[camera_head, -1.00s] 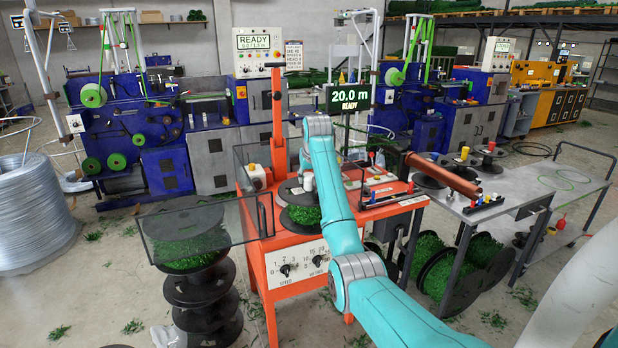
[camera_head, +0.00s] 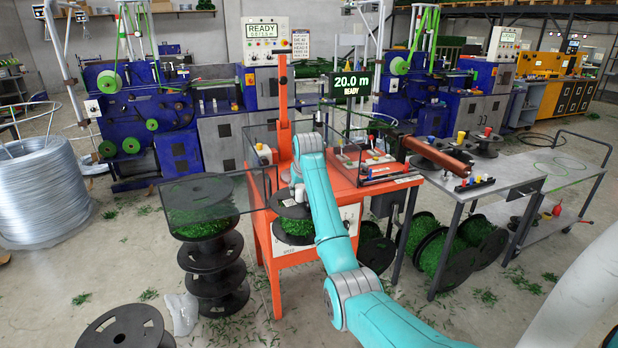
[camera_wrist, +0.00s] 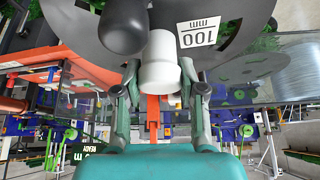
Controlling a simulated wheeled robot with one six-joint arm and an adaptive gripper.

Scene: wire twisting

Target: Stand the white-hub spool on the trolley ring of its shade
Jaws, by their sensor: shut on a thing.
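The white-hub spool (camera_head: 295,226) has black flanges and bright green wire. It hangs upright in front of the orange machine's front panel. In the wrist view its white hub (camera_wrist: 160,66) stands between my fingers, over a black flange with a "100 mm" label (camera_wrist: 199,33). My gripper (camera_wrist: 160,78) is shut on this hub; in the head view my gripper (camera_head: 297,188) is mostly hidden by my wrist. The trolley (camera_head: 588,180) stands at the far right, with thin green rings (camera_head: 555,168) on its top. Their exact shades are hard to tell apart.
The orange machine (camera_head: 345,190) is just behind the spool, with a clear guard (camera_head: 215,203) at left. Black spools (camera_head: 213,270) are stacked left of it. A grey table (camera_head: 500,175) with a copper-coloured tube (camera_head: 438,156) stands between machine and trolley. Another spool (camera_head: 125,328) is at bottom left.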

